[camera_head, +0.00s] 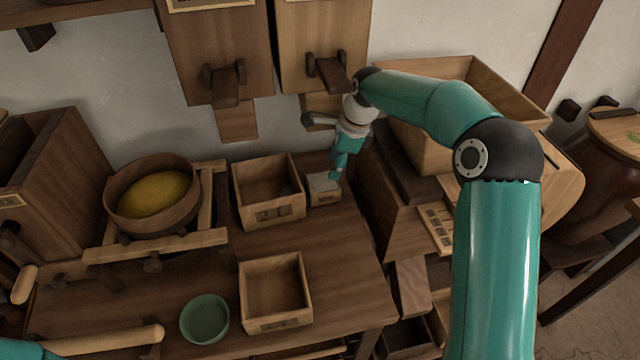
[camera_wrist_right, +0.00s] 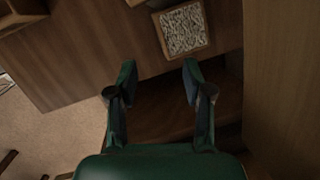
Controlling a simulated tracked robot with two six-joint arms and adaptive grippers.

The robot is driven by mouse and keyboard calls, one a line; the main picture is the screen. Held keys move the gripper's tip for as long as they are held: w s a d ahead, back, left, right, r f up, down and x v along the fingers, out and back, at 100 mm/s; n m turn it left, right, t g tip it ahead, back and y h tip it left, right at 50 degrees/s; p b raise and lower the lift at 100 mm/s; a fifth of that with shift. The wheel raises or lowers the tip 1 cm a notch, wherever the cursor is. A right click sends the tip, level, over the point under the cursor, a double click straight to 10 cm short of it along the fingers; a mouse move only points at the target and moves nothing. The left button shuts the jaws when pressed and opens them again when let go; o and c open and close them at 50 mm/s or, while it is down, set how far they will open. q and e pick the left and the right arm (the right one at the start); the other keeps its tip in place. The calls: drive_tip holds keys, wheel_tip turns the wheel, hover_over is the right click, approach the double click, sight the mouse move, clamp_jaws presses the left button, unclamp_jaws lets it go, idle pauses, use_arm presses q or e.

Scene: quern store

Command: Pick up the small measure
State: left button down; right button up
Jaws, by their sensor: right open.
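The small measure (camera_head: 324,198) is a little square wooden box on the bench, right of a larger wooden box. It is filled with pale grey, flecked contents and also shows in the right wrist view (camera_wrist_right: 184,30), near the top. My right gripper (camera_head: 337,172) is open and points down over the right side of the small measure, partly covering it in the head view. In the wrist view its two fingers (camera_wrist_right: 159,76) are spread with nothing between them, and the measure lies beyond the fingertips. I see only a teal piece of my left arm at the bottom left corner.
A larger empty wooden box (camera_head: 270,213) stands just left of the measure. Another empty box (camera_head: 274,325) and a green bowl (camera_head: 204,318) sit nearer the front. A round sieve (camera_head: 123,212) with yellow meal is at left. A tall wooden cabinet (camera_head: 385,205) stands close on the right.

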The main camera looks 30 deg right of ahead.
sight(323, 193)
drive_tip(key=x, duration=0.9)
drive_tip(key=shift+s+d+f, duration=0.2)
drive_tip(key=shift+d+f, duration=0.05)
drive_tip(key=shift+f, duration=0.15)
drive_tip(key=shift+a+p+x, duration=0.15)
drive_tip(key=shift+p+x, duration=0.1)
drive_tip(key=shift+x, duration=1.05)
drive_tip(key=shift+a+p+x, duration=0.15)
drive_tip(key=shift+p+x, duration=0.1)
drive_tip(key=shift+x, duration=1.05)
drive_tip(key=shift+w, duration=0.15)
drive_tip(key=shift+c, duration=0.2)
drive_tip(key=shift+r, duration=0.1)
clamp_jaws()
